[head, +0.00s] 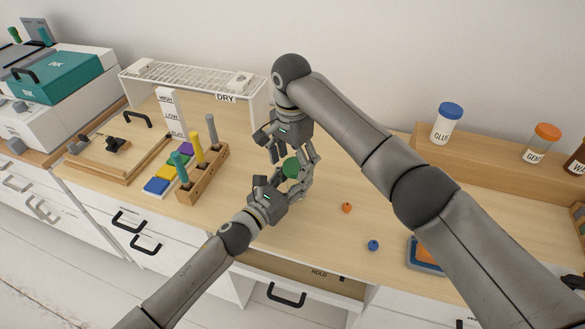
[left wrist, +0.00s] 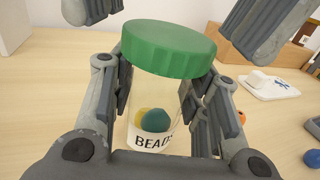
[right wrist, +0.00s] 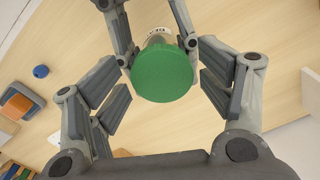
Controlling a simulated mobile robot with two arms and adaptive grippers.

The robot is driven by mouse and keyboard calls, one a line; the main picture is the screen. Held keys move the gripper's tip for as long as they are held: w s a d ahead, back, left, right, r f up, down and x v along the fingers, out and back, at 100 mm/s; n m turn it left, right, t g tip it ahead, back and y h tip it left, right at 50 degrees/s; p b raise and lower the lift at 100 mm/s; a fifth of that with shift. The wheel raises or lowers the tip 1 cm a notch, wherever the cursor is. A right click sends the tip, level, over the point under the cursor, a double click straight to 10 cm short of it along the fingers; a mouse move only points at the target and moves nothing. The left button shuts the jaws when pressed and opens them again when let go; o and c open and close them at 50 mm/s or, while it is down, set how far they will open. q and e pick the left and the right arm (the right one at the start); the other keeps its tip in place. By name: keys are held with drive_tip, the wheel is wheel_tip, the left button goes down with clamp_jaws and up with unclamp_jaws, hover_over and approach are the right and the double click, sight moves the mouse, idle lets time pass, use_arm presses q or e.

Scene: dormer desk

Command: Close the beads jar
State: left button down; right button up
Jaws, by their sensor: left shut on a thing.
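The beads jar is clear with a "BEADS" label and holds a few coloured beads; it shows in the left wrist view (left wrist: 150,108). Its green lid (head: 292,168) sits on top of the jar, also seen in the left wrist view (left wrist: 168,48) and right wrist view (right wrist: 162,72). I cannot tell whether it is screwed tight. My left gripper (head: 296,184) is shut on the jar body, below the lid. My right gripper (head: 291,157) points down from above, its fingers open and apart on either side of the lid, not visibly touching it.
An orange bead (head: 347,208) and a blue bead (head: 373,245) lie on the desk to the right. A wooden peg block (head: 205,175) stands to the left, and a white drying rack (head: 190,78) behind. A shelf (head: 475,165) with labelled jars stands at the back right.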

use_arm(q)
drive_tip(key=shift+f, duration=0.1)
use_arm(e)
drive_tip(key=shift+r, duration=0.3)
drive_tip(key=c, duration=1.3)
drive_tip(key=shift+f, duration=0.3)
drive_tip(key=shift+f, duration=0.2)
drive_tip(key=shift+r, duration=2.05)
use_arm(q)
drive_tip(key=c, duration=0.7)
unclamp_jaws()
drive_tip(key=shift+f, duration=0.1)
